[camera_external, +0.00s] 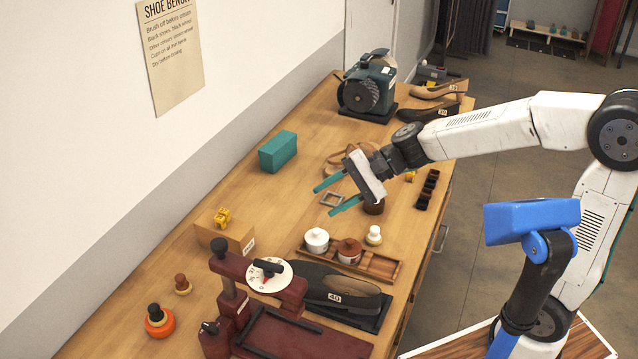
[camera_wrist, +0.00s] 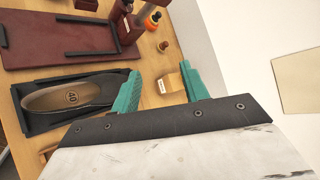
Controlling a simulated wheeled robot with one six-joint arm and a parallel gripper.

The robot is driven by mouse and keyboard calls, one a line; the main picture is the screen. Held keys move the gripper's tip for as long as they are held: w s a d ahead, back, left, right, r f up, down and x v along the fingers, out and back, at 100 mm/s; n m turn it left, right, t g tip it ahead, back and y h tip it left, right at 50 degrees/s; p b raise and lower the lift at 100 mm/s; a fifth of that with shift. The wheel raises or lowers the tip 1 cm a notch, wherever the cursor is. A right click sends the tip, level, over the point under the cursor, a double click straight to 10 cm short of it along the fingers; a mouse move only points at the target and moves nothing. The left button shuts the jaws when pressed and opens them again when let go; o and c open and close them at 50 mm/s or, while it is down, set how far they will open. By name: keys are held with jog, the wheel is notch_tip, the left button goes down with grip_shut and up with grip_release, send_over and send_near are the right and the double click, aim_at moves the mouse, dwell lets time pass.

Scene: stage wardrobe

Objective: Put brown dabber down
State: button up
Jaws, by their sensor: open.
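What looks like the brown dabber (camera_external: 182,284), a small piece with a brown knob on a paler base, stands on the bench at the near left, beside an orange pot with a black knob (camera_external: 156,320). In the wrist view, the brown dabber (camera_wrist: 163,46) shows beyond my fingers, small, with the orange pot (camera_wrist: 152,21) behind it. My gripper (camera_external: 331,196) is open, with nothing between its teal fingers. It hangs above the middle of the bench, well apart from the dabber. The fingers also show in the wrist view (camera_wrist: 159,85).
A wooden block (camera_external: 243,239) bears a yellow item (camera_external: 222,217). A maroon stand (camera_external: 218,345) and black shoe (camera_external: 330,285) fill the front. A wooden tray (camera_external: 383,266), white pot (camera_external: 317,239) and teal box (camera_external: 278,151) are nearby. Bare bench lies left of the tray.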

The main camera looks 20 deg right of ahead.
jog(key=s+d+f+n+h, duration=0.1)
jog(key=s+d+h, duration=0.3)
jog(key=d, duration=0.8)
jog(key=s+d+f+n+h, duration=0.2)
jog(key=s+d, duration=0.5)
jog(key=d, duration=0.5)
jog(key=s+d+f+n+h, duration=0.2)
jog(key=s+d+n+h, duration=0.2)
jog(key=d, duration=0.8)
jog(key=s+h, duration=0.2)
jog(key=shift+t+h, duration=0.3)
